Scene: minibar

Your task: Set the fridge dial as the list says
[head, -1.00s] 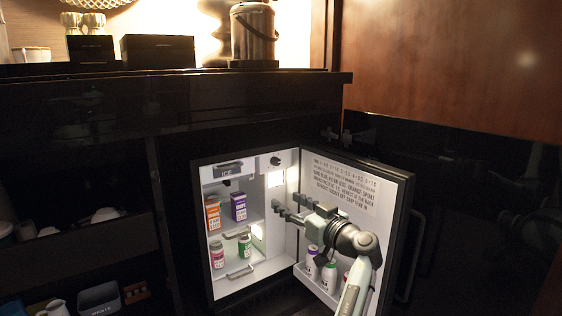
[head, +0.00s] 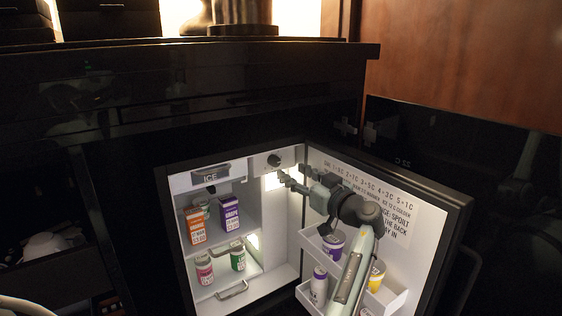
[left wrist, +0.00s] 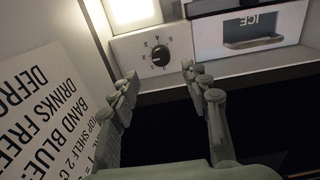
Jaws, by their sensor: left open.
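The fridge dial (head: 274,160) is a dark round knob on a pale panel at the top inside the open fridge. It also shows in the left wrist view (left wrist: 159,56), with small numerals around it; its exact setting is hard to read. The list (head: 385,214) is printed text on the inside of the door, partly covered by my left arm. It shows upside down in the left wrist view (left wrist: 42,112), cut off. My left gripper (head: 291,176) is open and empty, just short of the dial, its fingers on either side of it in the left wrist view (left wrist: 160,78). My right gripper is not visible.
The ice compartment (head: 210,176) is beside the dial. Orange (head: 195,226) and purple (head: 229,213) cartons stand on a shelf, with small bottles below. Door bins hold a purple-labelled tub (head: 333,243) and other containers. The fridge door (head: 440,240) stands open at right.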

